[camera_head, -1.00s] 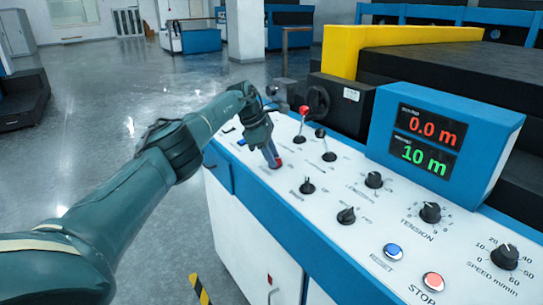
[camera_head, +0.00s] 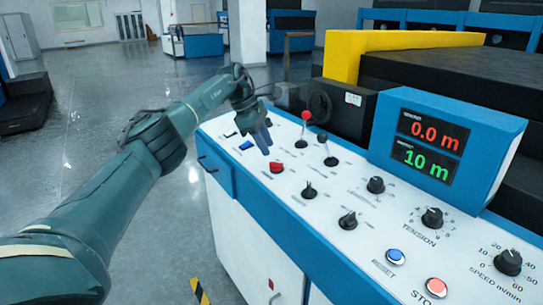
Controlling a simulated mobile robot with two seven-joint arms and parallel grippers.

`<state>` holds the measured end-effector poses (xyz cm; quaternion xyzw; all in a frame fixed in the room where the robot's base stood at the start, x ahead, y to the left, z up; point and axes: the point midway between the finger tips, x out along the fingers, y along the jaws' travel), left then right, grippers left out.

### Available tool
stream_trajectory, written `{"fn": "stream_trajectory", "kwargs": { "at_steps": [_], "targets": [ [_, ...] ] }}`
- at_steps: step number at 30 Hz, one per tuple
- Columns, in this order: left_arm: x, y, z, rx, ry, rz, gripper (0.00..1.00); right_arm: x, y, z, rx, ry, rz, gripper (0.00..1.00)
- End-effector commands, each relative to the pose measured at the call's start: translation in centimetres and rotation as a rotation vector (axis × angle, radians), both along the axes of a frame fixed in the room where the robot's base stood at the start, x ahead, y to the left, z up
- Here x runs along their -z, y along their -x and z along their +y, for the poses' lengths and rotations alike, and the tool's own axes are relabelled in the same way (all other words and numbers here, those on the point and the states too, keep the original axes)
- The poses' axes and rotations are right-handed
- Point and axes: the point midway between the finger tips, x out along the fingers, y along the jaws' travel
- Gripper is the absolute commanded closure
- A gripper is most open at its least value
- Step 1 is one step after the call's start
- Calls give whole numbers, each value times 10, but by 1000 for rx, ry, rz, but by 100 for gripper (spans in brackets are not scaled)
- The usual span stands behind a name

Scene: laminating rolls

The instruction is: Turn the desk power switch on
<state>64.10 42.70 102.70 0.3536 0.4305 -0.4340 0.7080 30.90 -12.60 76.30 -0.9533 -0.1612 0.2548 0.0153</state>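A red rocker switch (camera_head: 277,168) sits on the white control panel (camera_head: 325,205) of the desk, near its front-left part. My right gripper is not in view.
A red-knobbed lever (camera_head: 305,116) and a black lever (camera_head: 323,138) stand up close to the right of the gripper. Several black knobs, a blue reset button (camera_head: 394,256) and a red stop button (camera_head: 436,287) are nearer. A blue display box (camera_head: 480,150) rises behind.

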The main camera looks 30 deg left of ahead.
Motion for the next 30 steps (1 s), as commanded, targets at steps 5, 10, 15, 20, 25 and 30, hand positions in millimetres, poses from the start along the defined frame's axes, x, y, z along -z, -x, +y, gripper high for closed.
{"fn": "stream_trajectory", "kwargs": {
  "at_steps": [5, 10, 15, 20, 25, 30],
  "targets": [
    [-38, 9, 12, -1, -1, -3, 68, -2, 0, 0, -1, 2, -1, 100],
    [-60, 16, 20, 0, -2, -2, 68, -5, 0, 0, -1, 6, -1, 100],
    [-66, 18, 23, 0, -1, 0, 68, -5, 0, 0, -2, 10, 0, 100],
    [-67, 18, 23, 1, -1, 0, 68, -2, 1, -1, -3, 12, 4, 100],
    [-66, 18, 23, 0, -1, 0, 68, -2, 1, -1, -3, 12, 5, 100],
    [-66, 18, 22, 1, -1, 0, 68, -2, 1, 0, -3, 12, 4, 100]
  ]
}}
